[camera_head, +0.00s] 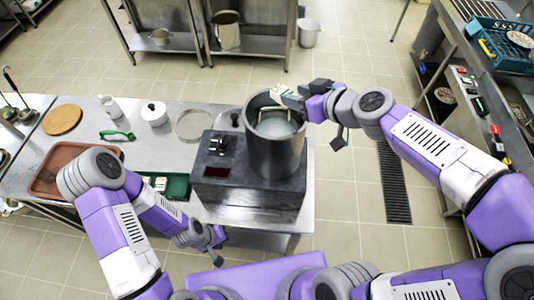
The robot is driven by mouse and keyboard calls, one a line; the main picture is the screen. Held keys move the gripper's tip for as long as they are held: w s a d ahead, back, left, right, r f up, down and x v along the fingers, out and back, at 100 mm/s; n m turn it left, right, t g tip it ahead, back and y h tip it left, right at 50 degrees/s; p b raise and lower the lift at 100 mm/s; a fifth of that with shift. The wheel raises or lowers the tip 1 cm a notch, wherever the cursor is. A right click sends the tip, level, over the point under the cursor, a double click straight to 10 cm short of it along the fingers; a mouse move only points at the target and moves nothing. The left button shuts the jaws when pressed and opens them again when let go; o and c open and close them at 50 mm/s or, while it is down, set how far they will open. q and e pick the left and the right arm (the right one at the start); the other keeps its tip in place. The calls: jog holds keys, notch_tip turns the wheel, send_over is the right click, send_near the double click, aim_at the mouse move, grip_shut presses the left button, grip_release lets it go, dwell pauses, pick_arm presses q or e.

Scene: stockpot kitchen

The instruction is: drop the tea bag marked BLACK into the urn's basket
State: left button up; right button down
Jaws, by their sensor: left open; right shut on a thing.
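The urn (272,158) is a tall grey metal pot on a dark heater base, at the middle of the head view. Its basket (278,127) shows inside the open top with a pale handle across it. My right gripper (284,95) is at the far rim of the urn, shut on a small whitish thing that looks like a tea bag (277,91). Its marking is too small to read. My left gripper (217,243) is open and empty in front of the counter, low and left of the urn. A green tray (178,187) holds small pale and green items, partly hidden by my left arm.
The counter (150,139) also carries a white lidded pot (154,113), green tongs (117,135), a round wooden board (62,119), a clear round lid (194,125) and a brown tray (65,150). Tiled floor lies behind the urn and to its right.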

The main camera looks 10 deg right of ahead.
jog(key=shift+w, duration=0.1)
jog(key=c, duration=0.5)
grip_release()
jog(key=v, duration=0.7)
jog(key=shift+s, duration=0.3)
jog(key=shift+d+r, duration=0.1)
